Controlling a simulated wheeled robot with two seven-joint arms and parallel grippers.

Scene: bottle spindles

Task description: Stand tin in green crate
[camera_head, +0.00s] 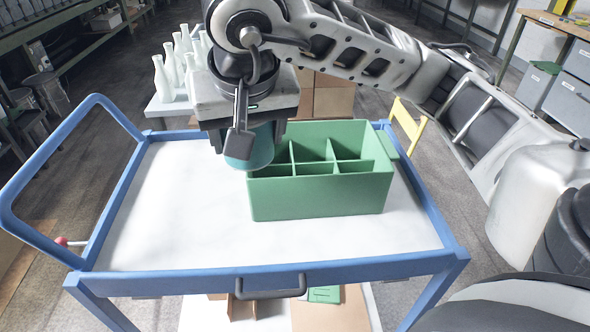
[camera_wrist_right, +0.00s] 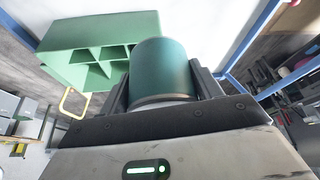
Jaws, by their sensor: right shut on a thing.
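A dark teal cylindrical tin (camera_head: 250,152) is held in my right gripper (camera_head: 241,135). It also shows in the right wrist view (camera_wrist_right: 165,68), between the two fingers (camera_wrist_right: 166,90). The green crate (camera_head: 318,197) stands on the cart top and has several divided compartments, all of those in sight empty. In the head view the tin hangs at the crate's back left corner and hides it; I cannot tell if it is over the rim or just beside it. The crate (camera_wrist_right: 90,38) lies left of the tin in the wrist view. My left gripper is out of view.
The blue-framed cart (camera_head: 180,205) has a clear white top left of the crate. A white table (camera_head: 165,108) with several white bottles (camera_head: 173,65) stands behind it. Cardboard boxes (camera_head: 333,100) stand behind the crate. A yellow frame (camera_head: 408,125) is at the cart's right.

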